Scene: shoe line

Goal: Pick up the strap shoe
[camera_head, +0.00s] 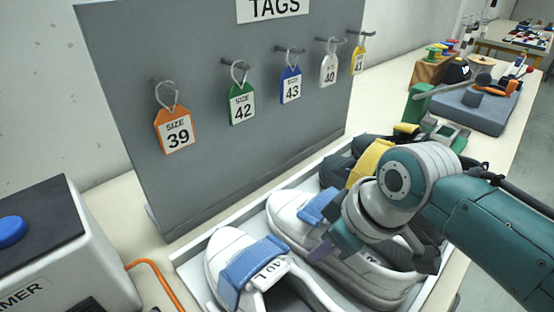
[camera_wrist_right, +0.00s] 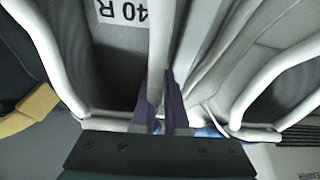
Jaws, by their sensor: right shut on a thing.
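Two white shoes with blue straps lie side by side in a pale tray (camera_head: 190,258) in the head view. The front-left strap shoe (camera_head: 222,247) carries a "40 L" label. The right-hand strap shoe (camera_head: 288,228) is partly hidden by my right gripper (camera_head: 322,250). In the right wrist view, my right gripper (camera_wrist_right: 163,100) is shut on the white rim (camera_wrist_right: 161,45) of this shoe, beside its opening with the "40 R" label. The shoe appears to rest in the tray; its underside is hidden. My left gripper is out of view.
A dark shoe with a yellow strap (camera_head: 369,160) lies close behind, also in the right wrist view (camera_wrist_right: 32,108). A grey board (camera_head: 215,165) with hanging size tags stands at the back. A white machine (camera_head: 72,240) with a blue button stands at left.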

